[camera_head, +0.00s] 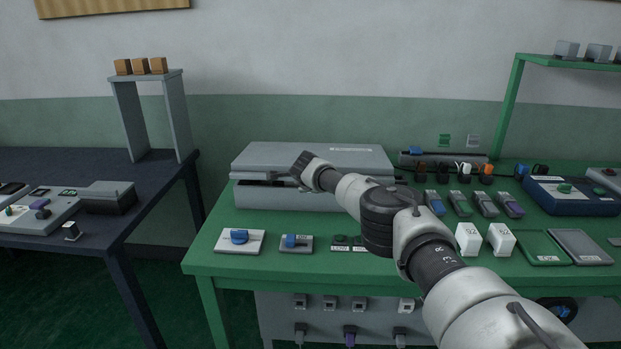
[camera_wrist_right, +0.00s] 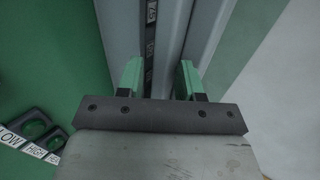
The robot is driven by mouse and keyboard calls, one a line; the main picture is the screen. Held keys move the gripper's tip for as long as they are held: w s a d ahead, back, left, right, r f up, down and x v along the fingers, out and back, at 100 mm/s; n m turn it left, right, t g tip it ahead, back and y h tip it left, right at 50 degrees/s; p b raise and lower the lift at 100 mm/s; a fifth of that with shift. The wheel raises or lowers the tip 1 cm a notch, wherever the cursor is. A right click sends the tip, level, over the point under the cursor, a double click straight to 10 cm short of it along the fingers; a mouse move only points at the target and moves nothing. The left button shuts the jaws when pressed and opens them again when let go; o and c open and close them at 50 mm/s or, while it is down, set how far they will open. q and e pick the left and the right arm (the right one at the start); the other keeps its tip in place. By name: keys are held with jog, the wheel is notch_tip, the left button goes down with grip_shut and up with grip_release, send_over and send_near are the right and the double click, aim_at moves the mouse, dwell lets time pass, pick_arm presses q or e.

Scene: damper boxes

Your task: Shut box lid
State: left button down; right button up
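The grey box (camera_head: 265,197) stands at the back of the green table. Its lid (camera_head: 350,157) lies over it at a low angle, with a dark gap along the front left. My right gripper (camera_head: 303,168) is at the front edge of the lid, left of the middle; whether it touches is unclear. In the right wrist view, its green fingertips (camera_wrist_right: 158,80) stand apart, with the box's grey edges (camera_wrist_right: 176,35) and a dark labelled strip (camera_wrist_right: 150,35) showing beyond and between them. My forearm hides the right part of the box front. My left gripper is out of view.
Blue-knobbed switch plates (camera_head: 240,241) lie at the front left of the green table. Several small modules (camera_head: 460,202) and white blocks (camera_head: 468,238) stand to the right. A dark table (camera_head: 150,185) with a grey stand (camera_head: 180,110) is at the left.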

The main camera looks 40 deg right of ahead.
jog(key=shift+d+r, duration=0.25)
jog(key=shift+r, duration=0.05)
jog(key=v, duration=1)
jog(key=shift+s+a+p, duration=0.2)
jog(key=shift+a+p, duration=0.25)
jog(key=shift+a, duration=0.05)
jog(key=shift+a+f, duration=0.1)
